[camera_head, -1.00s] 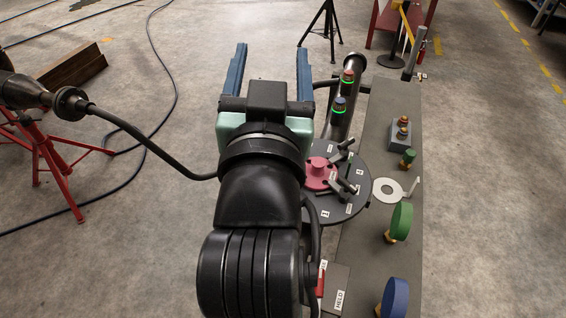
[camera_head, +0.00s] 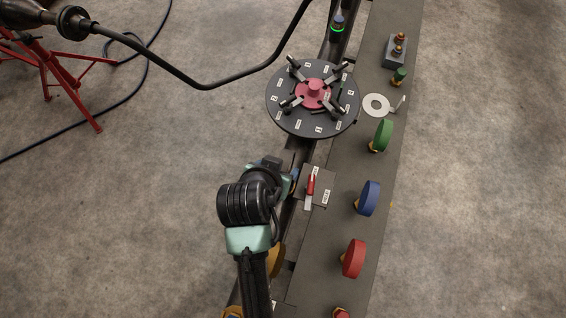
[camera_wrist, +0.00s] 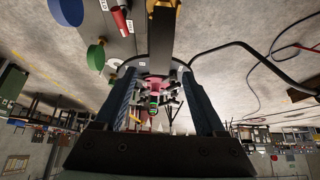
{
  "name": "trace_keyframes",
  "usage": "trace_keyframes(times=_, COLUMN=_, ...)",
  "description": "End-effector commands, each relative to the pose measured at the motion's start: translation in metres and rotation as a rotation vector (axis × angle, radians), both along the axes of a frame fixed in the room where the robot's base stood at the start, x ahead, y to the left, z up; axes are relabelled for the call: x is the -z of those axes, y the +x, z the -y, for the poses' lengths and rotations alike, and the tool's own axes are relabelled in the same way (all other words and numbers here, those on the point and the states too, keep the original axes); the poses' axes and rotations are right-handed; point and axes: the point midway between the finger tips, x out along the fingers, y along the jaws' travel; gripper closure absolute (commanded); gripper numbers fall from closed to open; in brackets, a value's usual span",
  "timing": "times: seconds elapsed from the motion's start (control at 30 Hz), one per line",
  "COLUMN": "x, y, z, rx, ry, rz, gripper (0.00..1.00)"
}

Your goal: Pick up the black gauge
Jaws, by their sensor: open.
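I cannot make out a black gauge in either view. The disc-shaped gauges that show in the head view are green (camera_head: 383,134), blue (camera_head: 370,198) and red (camera_head: 354,258), each on a brass fitting on the grey bench (camera_head: 345,165). My gripper (camera_wrist: 158,73) is open, with its two blue fingers apart and nothing seen held between them. In the head view my own wrist hides the fingers. The gripper is over the pipe, left of the bench and below the round black flange (camera_head: 283,115) in the picture.
The flange carries a red hub (camera_head: 314,90) and several dark clamps. A red-handled tool (camera_head: 311,184) lies on a labelled plate beside my wrist. A white ring (camera_head: 376,105) and a grey block (camera_head: 396,50) with brass fittings are on the bench. The floor at left is mostly open.

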Motion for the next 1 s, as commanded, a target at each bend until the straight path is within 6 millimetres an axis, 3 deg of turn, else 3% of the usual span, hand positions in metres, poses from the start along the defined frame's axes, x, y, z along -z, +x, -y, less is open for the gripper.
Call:
trace_keyframes(times=0.2, x=0.024, y=0.016, z=0.005, rx=-0.001, ry=0.0, rz=0.001, gripper=0.28)
trace_keyframes(times=0.47, x=0.034, y=0.022, z=0.008, rx=0.0, ry=0.0, rz=0.001, gripper=0.28)
trace_keyframes(times=0.8, x=0.067, y=0.041, z=0.015, rx=0.0, ry=0.001, rz=0.002, gripper=0.28)
trace_keyframes(times=1.0, x=0.074, y=0.045, z=0.016, rx=0.0, ry=0.001, rz=0.004, gripper=0.28)
